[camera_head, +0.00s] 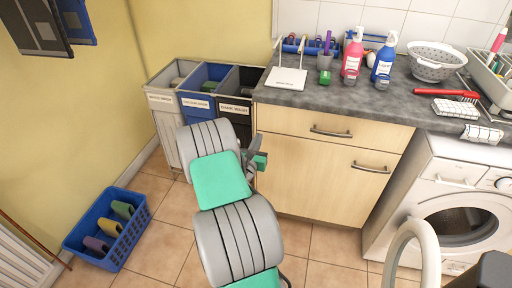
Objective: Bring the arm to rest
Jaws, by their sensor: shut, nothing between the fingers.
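My arm, with grey ribbed joints and green links, rises from the bottom middle of the head view and stands in front of the wooden cabinet (318,170). My gripper (259,161) shows small at the far end of the arm, beside the left edge of the cabinet front and below the counter edge. It is partly hidden by my arm. It is shut and holds nothing. I cannot tell whether it touches the cabinet.
Labelled laundry bins (202,101) stand behind the arm at left. A blue basket (108,250) holding several coloured items sits on the floor. The grey counter (330,99) carries a pink bottle (352,58), a blue bottle (383,60) and a colander (433,65). A washing machine (440,165) stands at right.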

